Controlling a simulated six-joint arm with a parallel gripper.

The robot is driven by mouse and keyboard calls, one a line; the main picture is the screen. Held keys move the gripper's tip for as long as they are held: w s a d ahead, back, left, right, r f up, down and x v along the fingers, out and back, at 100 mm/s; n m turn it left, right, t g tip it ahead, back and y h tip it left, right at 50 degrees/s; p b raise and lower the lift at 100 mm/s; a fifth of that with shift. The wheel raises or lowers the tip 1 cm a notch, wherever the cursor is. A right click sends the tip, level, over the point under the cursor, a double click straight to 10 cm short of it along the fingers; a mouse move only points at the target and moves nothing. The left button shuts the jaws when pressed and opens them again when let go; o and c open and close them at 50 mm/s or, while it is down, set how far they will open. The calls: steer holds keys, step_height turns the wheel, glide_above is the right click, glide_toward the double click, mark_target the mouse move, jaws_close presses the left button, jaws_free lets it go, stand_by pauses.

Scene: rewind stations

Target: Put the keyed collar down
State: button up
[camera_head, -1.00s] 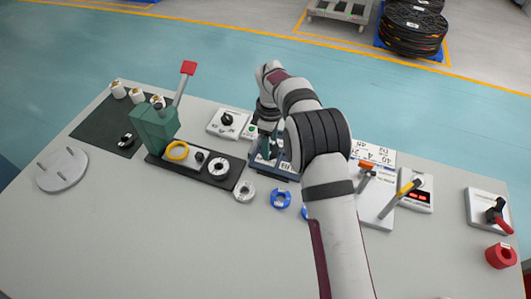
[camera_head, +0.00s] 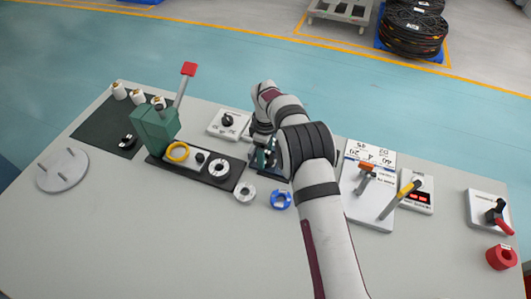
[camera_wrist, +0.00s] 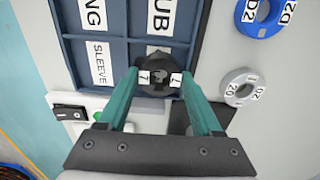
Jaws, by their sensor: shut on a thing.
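A dark, round collar (camera_wrist: 157,88) with a "7" label on each side is between the fingertips of my gripper (camera_wrist: 158,77) in the wrist view. The teal fingers are shut on it from both sides. Beneath it is a dark blue sorting tray (camera_wrist: 122,48), with compartments marked "SLEEVE", "HUB" and a part-hidden word ending "NG". In the head view, my arm hides most of the tray and the collar.
A grey ring (camera_head: 245,192) and a blue ring (camera_head: 281,200) lie in front of the tray. A switch panel (camera_head: 229,124) is behind. Lever boards are right. The front left table is clear.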

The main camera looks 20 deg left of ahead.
steer(key=o, duration=1.5)
steer(key=shift+s+d+f, duration=0.1)
steer(key=shift+s+f, duration=0.15)
steer(key=shift+f, duration=0.4)
step_height(320, 180, up, 14)
steer(key=s+d+r+m, duration=0.5)
steer(key=d+r+m, duration=0.2)
steer(key=d+r, duration=0.3)
steer(key=s+d+r+m+y, duration=0.1)
steer(key=s+d+m, duration=0.55)
steer(key=s, duration=0.25)
steer(key=s+d+m, duration=0.5)
steer(key=s+d, duration=0.2)
steer(key=s, duration=0.3)
steer(key=s+f+m, duration=0.1)
steer(key=s, duration=0.1)
steer(key=s+d+f+m, duration=0.1)
steer(key=s+m, duration=0.1)
steer(key=s, duration=0.1)
steer(key=s+f+m, duration=0.1)
steer(key=s+m, duration=0.1)
steer(key=s, duration=0.1)
steer(key=shift+s+d+f+y, duration=0.2)
steer(key=shift+s+y, duration=0.05)
steer(key=shift+y, duration=0.05)
